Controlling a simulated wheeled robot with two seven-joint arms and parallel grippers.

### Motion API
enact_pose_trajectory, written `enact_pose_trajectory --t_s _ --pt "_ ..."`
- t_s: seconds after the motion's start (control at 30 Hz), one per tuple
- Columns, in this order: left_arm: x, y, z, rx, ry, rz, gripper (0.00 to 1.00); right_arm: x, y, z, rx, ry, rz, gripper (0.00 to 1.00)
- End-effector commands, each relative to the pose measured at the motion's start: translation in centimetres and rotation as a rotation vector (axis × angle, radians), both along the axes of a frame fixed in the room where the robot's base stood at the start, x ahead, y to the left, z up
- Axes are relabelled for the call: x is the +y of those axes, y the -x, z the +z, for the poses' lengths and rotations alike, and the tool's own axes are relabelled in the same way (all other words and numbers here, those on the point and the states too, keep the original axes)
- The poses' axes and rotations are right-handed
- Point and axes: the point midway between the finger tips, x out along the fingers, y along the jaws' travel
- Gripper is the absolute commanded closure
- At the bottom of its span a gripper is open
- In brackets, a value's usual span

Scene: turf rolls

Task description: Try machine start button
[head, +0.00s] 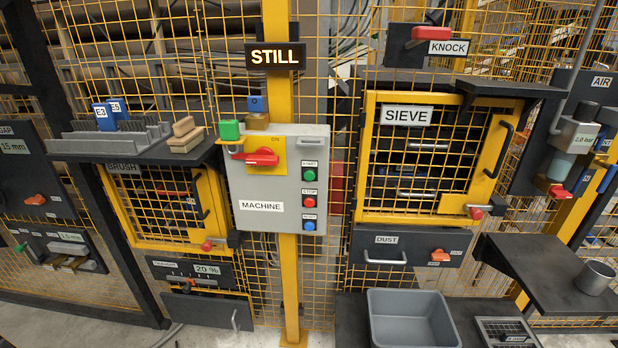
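The grey machine box (265,222) is mounted on a yellow post in the middle of the head view. Its green start button (309,175) is at the top of a column of buttons on the right side, under a START label. Below it are a red stop button (309,202) and a blue button (309,226) with a label too small to read. A red rotary handle (262,157) on a yellow plate lies roughly level at the box's upper left. A lit sign (275,57) above reads STILL. Neither of my grippers is in view.
A green block (229,130) sits at the box's upper left corner. A yellow-framed SIEVE door (407,116) is to the right, a BRUSH door (124,168) to the left. A dark shelf (155,150) with brushes juts out left. A grey bin (412,312) stands below right.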

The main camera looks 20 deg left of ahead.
Motion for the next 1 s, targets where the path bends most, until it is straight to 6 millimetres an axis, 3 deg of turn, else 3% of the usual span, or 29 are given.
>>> enact_pose_trajectory --t_s 0.03,0.1,0.13,1.0 --pt "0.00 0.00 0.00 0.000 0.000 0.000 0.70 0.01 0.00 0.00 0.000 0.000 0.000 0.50" --pt "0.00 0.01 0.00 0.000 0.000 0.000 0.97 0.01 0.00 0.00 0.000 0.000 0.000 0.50" --pt "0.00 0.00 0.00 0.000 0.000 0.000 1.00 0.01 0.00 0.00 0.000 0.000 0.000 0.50" --pt "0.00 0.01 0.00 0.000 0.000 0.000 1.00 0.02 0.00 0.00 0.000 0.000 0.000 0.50"
